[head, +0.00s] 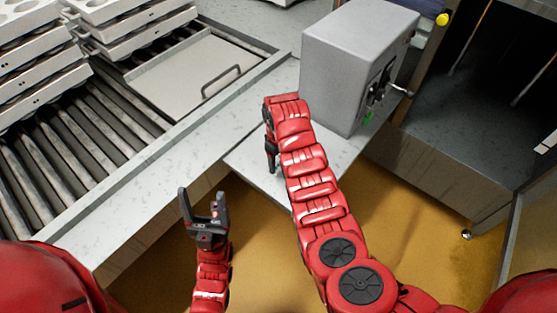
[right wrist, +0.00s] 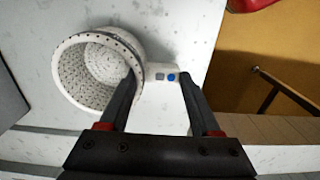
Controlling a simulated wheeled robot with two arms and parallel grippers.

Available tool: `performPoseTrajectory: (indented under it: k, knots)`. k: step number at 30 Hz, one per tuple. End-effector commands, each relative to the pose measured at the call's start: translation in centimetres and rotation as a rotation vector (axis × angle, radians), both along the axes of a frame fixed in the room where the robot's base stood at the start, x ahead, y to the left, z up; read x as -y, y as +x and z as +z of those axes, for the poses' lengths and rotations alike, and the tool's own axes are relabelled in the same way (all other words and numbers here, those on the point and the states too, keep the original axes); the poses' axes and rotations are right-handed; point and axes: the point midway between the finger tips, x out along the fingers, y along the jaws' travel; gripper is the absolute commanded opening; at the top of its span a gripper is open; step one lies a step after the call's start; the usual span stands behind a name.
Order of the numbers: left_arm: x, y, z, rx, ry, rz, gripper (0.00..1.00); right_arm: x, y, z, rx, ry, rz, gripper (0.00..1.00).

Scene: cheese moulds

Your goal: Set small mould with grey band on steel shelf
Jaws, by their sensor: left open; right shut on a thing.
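A white perforated mould (right wrist: 75,50) shows in the right wrist view, its round opening facing the camera. A pale tab with a grey mark (right wrist: 159,76) and a blue mark sits at its rim. My right gripper (right wrist: 158,78) is shut on the mould, with its fingers on either side of the tab. The steel shelf (head: 245,158) lies under it in the head view; I cannot tell whether the mould touches it. My right gripper (head: 271,155) shows partly there, and the mould is hidden. My left gripper (head: 203,205) is open and empty over the floor.
A grey steel box (head: 345,70) with a handle stands right behind the shelf. A roller conveyor (head: 90,130) at the left carries a flat lid with a handle (head: 185,75) and stacked white trays (head: 40,75). An open dark chamber (head: 480,110) is at the right.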

Motion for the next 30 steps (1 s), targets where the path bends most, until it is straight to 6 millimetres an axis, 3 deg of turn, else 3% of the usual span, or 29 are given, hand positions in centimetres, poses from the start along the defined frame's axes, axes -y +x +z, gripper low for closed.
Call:
performPoseTrajectory:
  k: [2, 3, 8, 20, 25, 29, 30]
  knots:
    - [0.0, 0.0, -0.2, 0.0, 0.0, 0.0, 0.74, 0.0, 0.0, -0.3, 0.0, 0.0, 0.0, 0.03]
    - [0.0, 0.0, -0.2, 0.0, 0.0, 0.0, 0.74, 0.0, 0.0, -0.2, 0.0, 0.0, 0.0, 0.68]
    - [0.0, 0.0, -0.1, 0.0, 0.0, 0.0, 0.74, 0.0, 0.0, -0.2, 0.0, 0.0, 0.0, 0.94]
    - [0.0, 0.0, -0.2, 0.0, 0.0, 0.0, 0.74, 0.0, 0.1, 0.6, 0.001, 0.002, 0.0, 0.94]
    - [0.0, 0.0, -0.8, 0.0, 0.0, 0.0, 0.74, 0.0, 0.1, 3.0, 0.005, 0.002, 0.002, 0.94]
    - [0.0, 0.0, -1.6, 0.0, 0.0, 0.0, 0.74, -0.1, 0.2, 6.4, 0.009, 0.004, 0.001, 0.94]
    - [0.0, 0.0, 0.2, -0.001, 0.0, 0.0, 0.74, -0.2, 0.1, 8.2, 0.003, 0.0, 0.003, 0.94]
